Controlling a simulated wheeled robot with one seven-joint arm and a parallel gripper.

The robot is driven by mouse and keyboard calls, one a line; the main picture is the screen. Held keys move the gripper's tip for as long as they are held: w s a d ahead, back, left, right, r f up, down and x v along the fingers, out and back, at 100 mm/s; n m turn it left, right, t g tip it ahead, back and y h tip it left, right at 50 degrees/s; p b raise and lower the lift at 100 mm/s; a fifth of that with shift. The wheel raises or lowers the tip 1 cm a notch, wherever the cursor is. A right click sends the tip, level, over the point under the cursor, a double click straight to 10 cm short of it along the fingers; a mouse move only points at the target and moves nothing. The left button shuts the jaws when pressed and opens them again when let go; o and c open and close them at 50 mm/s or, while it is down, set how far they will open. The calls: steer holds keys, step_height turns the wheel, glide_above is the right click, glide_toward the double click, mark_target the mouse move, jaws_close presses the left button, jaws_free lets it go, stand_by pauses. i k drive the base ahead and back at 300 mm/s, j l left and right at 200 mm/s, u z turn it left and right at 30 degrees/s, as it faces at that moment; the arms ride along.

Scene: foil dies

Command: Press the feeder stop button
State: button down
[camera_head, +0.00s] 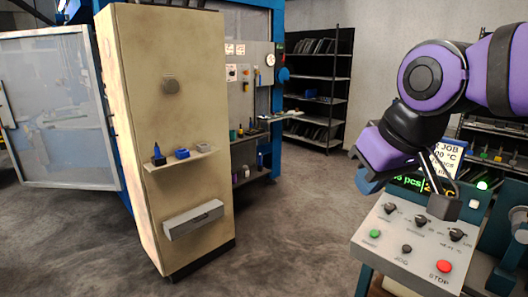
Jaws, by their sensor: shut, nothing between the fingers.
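A sloped grey control panel (400,262) stands at the lower right. A red button (444,266) sits on its near right part, with the word STOP below it. A green button (375,233) is at the panel's left, and a black button (406,248) marked JOG is between them. Three black knobs, one of them the right knob (456,234), form a row behind. My gripper (448,208) is shut and empty above the back of the panel, up and behind the red button in the picture. It appears apart from the button, which is fully visible.
A lit display (407,182) behind the panel is partly hidden by my arm. A tall beige cabinet (180,100) with a small shelf stands left of centre. A dark shelving rack (318,85) is at the back. The floor between cabinet and panel is clear.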

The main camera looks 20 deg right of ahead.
mark_target(444, 266)
steer(key=k+j, duration=0.2)
steer(key=k, duration=0.15)
steer(key=k+j, duration=0.2)
steer(key=k+z, duration=0.15)
steer(key=z, duration=3.1)
steer(key=i, duration=1)
steer(key=k+l+u, duration=0.1)
steer(key=l+u, duration=0.4)
steer(key=l, duration=0.8)
steer(key=i+l+u, duration=0.5)
steer(key=i+l, duration=0.4)
steer(key=l, duration=0.1)
